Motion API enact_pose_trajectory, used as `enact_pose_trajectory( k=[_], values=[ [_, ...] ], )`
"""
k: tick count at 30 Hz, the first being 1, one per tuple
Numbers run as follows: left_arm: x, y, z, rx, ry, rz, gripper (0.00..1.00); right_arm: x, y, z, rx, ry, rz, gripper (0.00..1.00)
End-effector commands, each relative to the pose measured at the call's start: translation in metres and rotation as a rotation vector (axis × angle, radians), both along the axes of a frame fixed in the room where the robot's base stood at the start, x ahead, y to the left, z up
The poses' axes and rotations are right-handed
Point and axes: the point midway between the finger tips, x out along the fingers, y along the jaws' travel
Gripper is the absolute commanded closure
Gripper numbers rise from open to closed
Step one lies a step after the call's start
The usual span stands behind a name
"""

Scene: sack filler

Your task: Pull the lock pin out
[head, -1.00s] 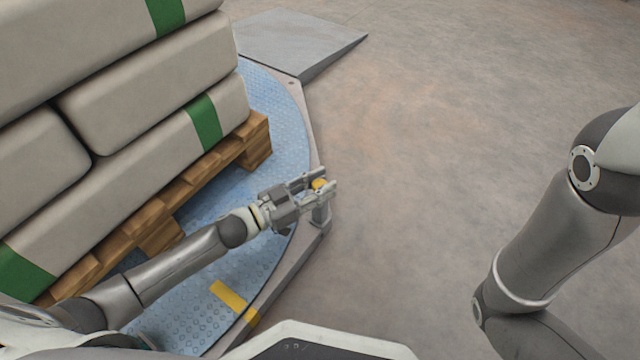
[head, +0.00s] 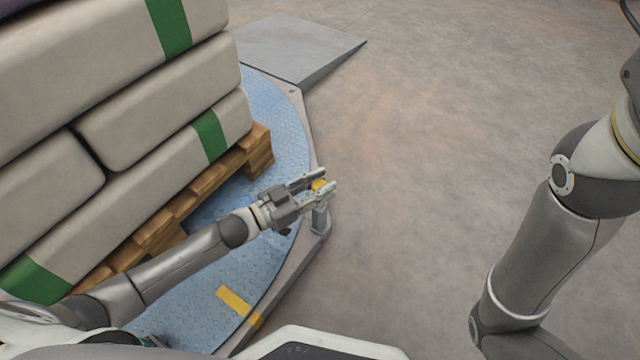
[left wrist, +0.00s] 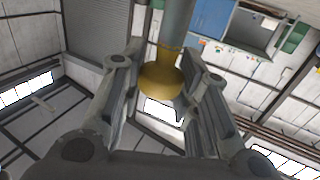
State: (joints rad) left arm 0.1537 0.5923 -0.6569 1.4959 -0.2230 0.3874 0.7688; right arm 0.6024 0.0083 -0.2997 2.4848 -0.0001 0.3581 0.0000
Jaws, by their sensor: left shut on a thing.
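The lock pin shows as a yellow knob (head: 319,185) above a short grey post (head: 320,216) at the edge of a round blue platform. My left gripper (head: 327,184) reaches it from the left and is shut on the knob, one finger on each side. In the left wrist view the yellow knob (left wrist: 162,79) sits between the fingers, with a grey cylindrical part (left wrist: 174,22) running up out of the picture. I cannot tell how far the pin sits in the post. My right gripper is out of view; only part of that arm shows at the right.
Stacked pale sacks (head: 165,95) with green bands lie on a wooden pallet (head: 258,152) on the blue platform (head: 287,105). A grey ramp (head: 295,45) adjoins the platform at the back. The concrete floor (head: 430,150) right of the post is clear.

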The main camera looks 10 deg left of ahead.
Motion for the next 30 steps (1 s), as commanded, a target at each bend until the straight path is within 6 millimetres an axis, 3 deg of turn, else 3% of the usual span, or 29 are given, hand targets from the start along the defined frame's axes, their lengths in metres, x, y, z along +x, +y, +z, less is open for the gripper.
enact_pose_trajectory(
  k=[1, 2, 6, 20, 30],
  values=[
    [0.001, -0.001, 0.005, -0.007, -0.010, -0.004, 1.00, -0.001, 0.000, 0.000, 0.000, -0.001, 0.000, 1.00],
    [0.001, -0.001, 0.006, -0.008, -0.011, -0.005, 0.68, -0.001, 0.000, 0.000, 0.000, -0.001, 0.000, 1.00],
    [0.001, -0.001, 0.005, -0.006, -0.009, -0.004, 0.50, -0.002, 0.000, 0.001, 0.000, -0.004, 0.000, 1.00],
    [-0.007, 0.008, 0.001, -0.001, -0.003, -0.002, 0.49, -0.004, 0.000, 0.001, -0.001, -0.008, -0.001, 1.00],
    [-0.055, 0.054, 0.001, -0.001, -0.002, -0.002, 0.49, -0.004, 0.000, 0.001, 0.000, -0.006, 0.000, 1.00]
  ],
)
